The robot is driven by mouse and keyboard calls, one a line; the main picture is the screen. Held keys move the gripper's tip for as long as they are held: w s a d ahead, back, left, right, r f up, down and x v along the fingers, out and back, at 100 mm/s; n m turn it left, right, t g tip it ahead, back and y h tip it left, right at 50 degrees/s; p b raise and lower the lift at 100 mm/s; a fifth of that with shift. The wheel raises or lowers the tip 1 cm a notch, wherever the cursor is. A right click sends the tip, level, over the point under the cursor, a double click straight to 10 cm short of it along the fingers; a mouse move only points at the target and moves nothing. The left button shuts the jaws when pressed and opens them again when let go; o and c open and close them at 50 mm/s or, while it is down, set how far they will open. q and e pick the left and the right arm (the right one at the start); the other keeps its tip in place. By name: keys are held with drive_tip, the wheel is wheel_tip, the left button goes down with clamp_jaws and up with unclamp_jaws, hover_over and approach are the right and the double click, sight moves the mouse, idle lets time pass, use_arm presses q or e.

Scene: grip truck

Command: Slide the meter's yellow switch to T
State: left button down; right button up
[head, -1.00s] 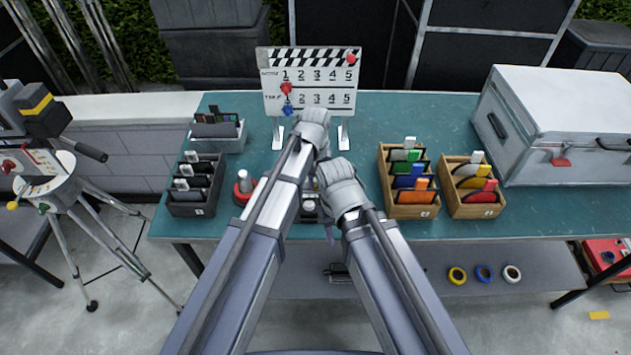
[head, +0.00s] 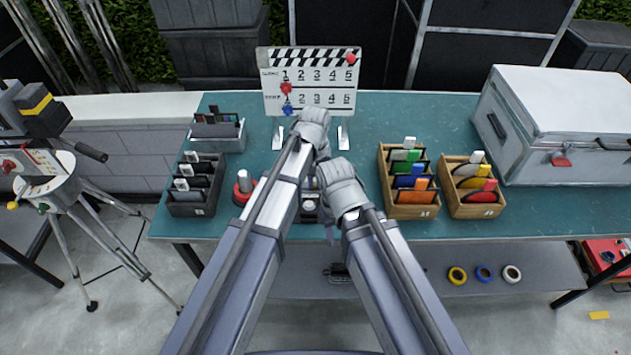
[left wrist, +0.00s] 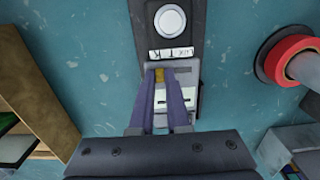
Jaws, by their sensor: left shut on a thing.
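The meter (left wrist: 183,100) lies on the teal table, dark-bodied with a pale panel and a round white dial (left wrist: 170,20). A strip of letters (left wrist: 170,54) sits between dial and panel; I cannot read it surely. The yellow switch (left wrist: 159,76) shows between the fingertips of my left gripper (left wrist: 167,74), just below the letter strip. The left gripper is shut on the switch. In the head view the meter (head: 309,207) is mostly hidden between my arms. My right gripper (head: 340,190) is beside it on the right; its fingers are hidden.
A clapper board (head: 310,85) stands behind my arms. A red roll (head: 243,190) and black card holders (head: 196,187) are on the left. Wooden card boxes (head: 408,195) and a large white case (head: 555,120) are on the right. Some table before the case is clear.

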use_arm(q)
drive_tip(key=shift+a, duration=0.9)
drive_tip(key=c, duration=0.9)
unclamp_jaws()
drive_tip(key=shift+r, duration=0.15)
wheel_tip(320, 180, up, 8)
drive_tip(key=p, duration=0.8)
drive_tip(key=shift+f, duration=0.2)
drive_tip(key=s+a+m, duration=0.1)
drive_tip(key=s, duration=0.4)
drive_tip(key=s+a+m, duration=0.1)
drive_tip(key=s, duration=0.5)
drive_tip(key=s+a+m+y, duration=0.1)
drive_tip(key=s+a, duration=0.1)
drive_tip(key=s, duration=0.4)
drive_tip(key=shift+s+m, duration=0.15)
drive_tip(key=shift+m, duration=0.25)
